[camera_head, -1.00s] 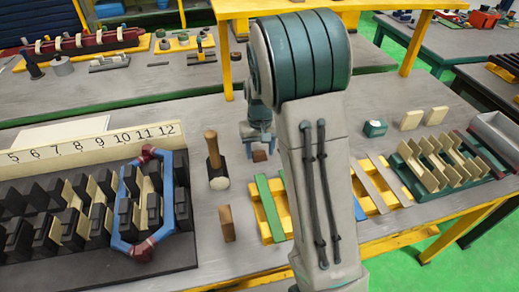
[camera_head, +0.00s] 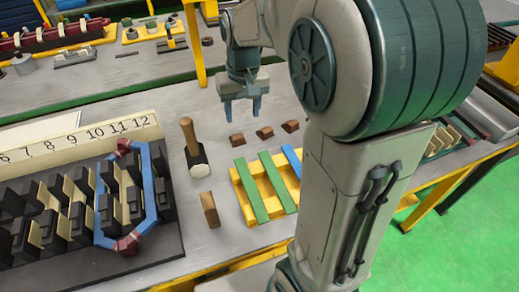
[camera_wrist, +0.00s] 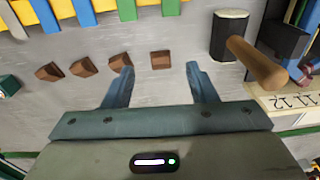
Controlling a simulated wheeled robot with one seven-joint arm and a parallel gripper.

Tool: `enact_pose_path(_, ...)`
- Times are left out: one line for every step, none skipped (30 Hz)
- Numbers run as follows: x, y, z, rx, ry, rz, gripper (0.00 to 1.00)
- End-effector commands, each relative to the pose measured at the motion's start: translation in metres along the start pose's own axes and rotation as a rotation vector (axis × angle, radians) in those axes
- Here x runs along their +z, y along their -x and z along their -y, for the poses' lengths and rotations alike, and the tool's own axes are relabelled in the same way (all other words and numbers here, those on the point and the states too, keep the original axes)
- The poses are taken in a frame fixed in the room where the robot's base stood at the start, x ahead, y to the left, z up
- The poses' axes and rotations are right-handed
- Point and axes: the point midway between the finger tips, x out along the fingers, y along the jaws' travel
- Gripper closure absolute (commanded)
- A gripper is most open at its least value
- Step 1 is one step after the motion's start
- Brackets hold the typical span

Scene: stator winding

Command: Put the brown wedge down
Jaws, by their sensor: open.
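Several small brown wedges lie in a row on the grey bench. In the head view three show: a left one (camera_head: 237,140), a middle one (camera_head: 264,132) and a right one (camera_head: 290,126). My gripper (camera_head: 242,106) hangs open above the row, with nothing in it. In the wrist view a wedge (camera_wrist: 161,60) lies on the bench, seen between the open fingertips (camera_wrist: 159,72). The other wedges (camera_wrist: 83,66) continue to the left of it there. The fingers appear clear of that wedge.
A wooden-handled mallet (camera_head: 190,147) stands left of the wedges. A brown block (camera_head: 210,209) stands in front of it. A yellow rack (camera_head: 246,196) with green and blue strips lies nearer. The stator fixture (camera_head: 150,262) with a blue coil (camera_head: 147,190) is at left.

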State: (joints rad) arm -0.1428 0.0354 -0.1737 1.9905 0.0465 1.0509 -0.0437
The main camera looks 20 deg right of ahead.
Motion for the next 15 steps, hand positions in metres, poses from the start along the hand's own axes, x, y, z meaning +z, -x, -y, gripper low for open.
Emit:
enact_pose_path(0.02, 0.007, 0.0, -0.006, -0.001, -0.023, 0.48)
enact_pose_path(0.03, 0.009, 0.0, -0.007, -0.002, -0.035, 0.48)
enact_pose_path(0.044, 0.011, 0.0, -0.008, -0.002, -0.049, 0.48)
enact_pose_path(0.054, 0.012, 0.0, -0.008, -0.002, -0.061, 0.48)
enact_pose_path(0.065, 0.013, 0.0, -0.008, -0.002, -0.073, 0.48)
enact_pose_path(0.078, 0.013, 0.001, -0.006, -0.001, -0.087, 0.48)
enact_pose_path(0.088, 0.013, 0.001, -0.005, -0.001, -0.099, 0.48)
enact_pose_path(0.098, 0.012, 0.001, -0.002, -0.001, -0.11, 0.48)
enact_pose_path(0.11, 0.011, 0.001, 0.002, 0.0, -0.123, 0.48)
enact_pose_path(0.118, 0.01, 0.001, 0.005, 0.001, -0.134, 0.48)
enact_pose_path(0.126, 0.009, 0.001, 0.008, 0.001, -0.143, 0.48)
enact_pose_path(0.135, 0.007, 0.001, 0.013, 0.001, -0.153, 0.48)
enact_pose_path(0.141, 0.005, 0.001, 0.017, 0.001, -0.159, 0.48)
enact_pose_path(0.146, 0.004, 0.001, 0.02, 0.001, -0.166, 0.48)
enact_pose_path(0.151, 0.002, 0.001, 0.024, 0.001, -0.174, 0.48)
